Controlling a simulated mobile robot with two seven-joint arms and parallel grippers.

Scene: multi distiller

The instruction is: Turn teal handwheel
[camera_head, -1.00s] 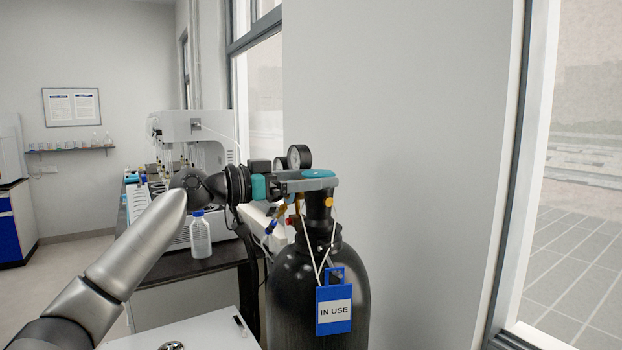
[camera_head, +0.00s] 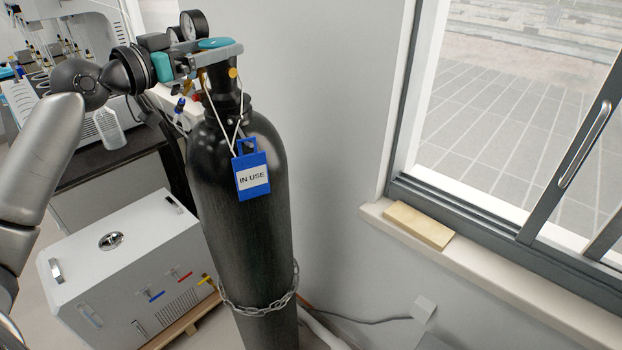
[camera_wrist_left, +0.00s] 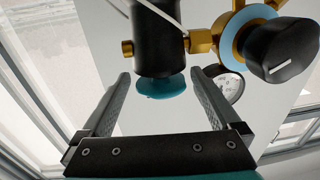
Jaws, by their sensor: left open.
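The teal handwheel (camera_head: 214,43) sits on top of the valve of the tall black gas cylinder (camera_head: 243,185). In the left wrist view the teal handwheel (camera_wrist_left: 163,87) shows between the two fingers, with a gap on each side. My left gripper (camera_head: 232,52) is open around the handwheel, coming in from the left at the cylinder's top. Its fingers partly hide the wheel in the head view. A blue "IN USE" tag (camera_head: 252,177) hangs from the valve by a white cord. My right gripper is not in view.
Pressure gauges (camera_head: 194,24) stand just behind the gripper. A brass regulator with a black knob (camera_wrist_left: 282,50) is close to the fingers. A chain (camera_head: 260,306) rings the cylinder. A white box unit (camera_head: 125,250) stands at left, a window sill (camera_head: 480,273) at right.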

